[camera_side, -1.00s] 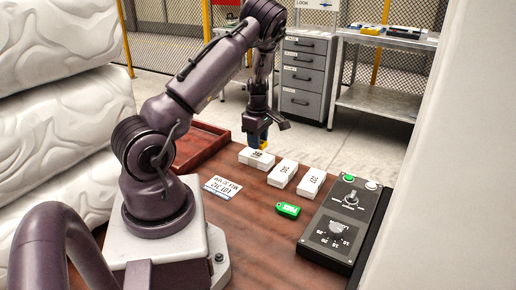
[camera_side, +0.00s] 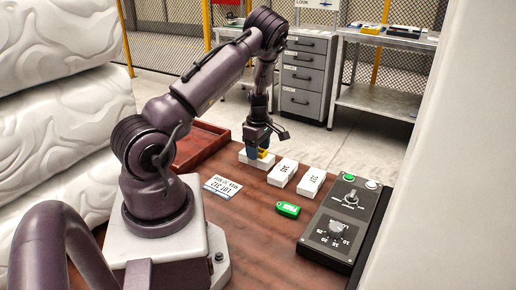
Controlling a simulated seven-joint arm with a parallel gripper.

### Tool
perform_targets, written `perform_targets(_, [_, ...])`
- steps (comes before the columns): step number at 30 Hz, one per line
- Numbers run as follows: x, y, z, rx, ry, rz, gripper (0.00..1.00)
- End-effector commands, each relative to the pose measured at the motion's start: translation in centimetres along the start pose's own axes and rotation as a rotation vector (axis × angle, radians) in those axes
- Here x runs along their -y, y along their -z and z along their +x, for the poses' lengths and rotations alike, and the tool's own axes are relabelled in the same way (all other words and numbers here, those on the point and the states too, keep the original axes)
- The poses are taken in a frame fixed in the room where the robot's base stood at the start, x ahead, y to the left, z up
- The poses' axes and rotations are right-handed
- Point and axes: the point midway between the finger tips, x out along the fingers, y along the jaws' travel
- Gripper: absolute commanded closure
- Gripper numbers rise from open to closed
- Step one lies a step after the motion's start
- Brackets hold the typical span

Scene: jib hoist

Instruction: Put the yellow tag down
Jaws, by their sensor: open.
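A small yellow piece, which looks like the yellow tag (camera_side: 263,153), shows at the fingertips of my gripper (camera_side: 259,150). It is right at the top of the leftmost white block (camera_side: 250,162). My gripper points down over that block with its jaws open. The fingers hide part of the tag and of the block's top, so I cannot tell whether the tag rests fully on the block.
Two more numbered white blocks, a middle one (camera_side: 283,172) and a right one (camera_side: 311,181), stand beside it. A white lot card (camera_side: 222,186) lies to the left. A black control box (camera_side: 343,228) is at right, a red tray (camera_side: 199,150) behind.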

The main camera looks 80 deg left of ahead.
Motion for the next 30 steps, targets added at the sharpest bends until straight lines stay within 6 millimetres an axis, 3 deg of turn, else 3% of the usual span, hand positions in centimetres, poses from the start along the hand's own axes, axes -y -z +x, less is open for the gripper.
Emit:
perform_targets(5, [-0.1,0.0,-1.4,0.000,-0.003,0.000,0.40])
perform_targets(18, [-0.1,-0.1,-10.2,0.001,-0.005,0.001,0.40])
perform_targets(24, [0.0,-0.1,-12.2,0.003,-0.002,0.005,0.40])
perform_targets(26, [0.1,-0.7,-12.8,0.013,-0.007,0.029,0.40])
perform_targets(30, [1.4,-4.6,-15.8,0.080,-0.039,0.211,0.40])
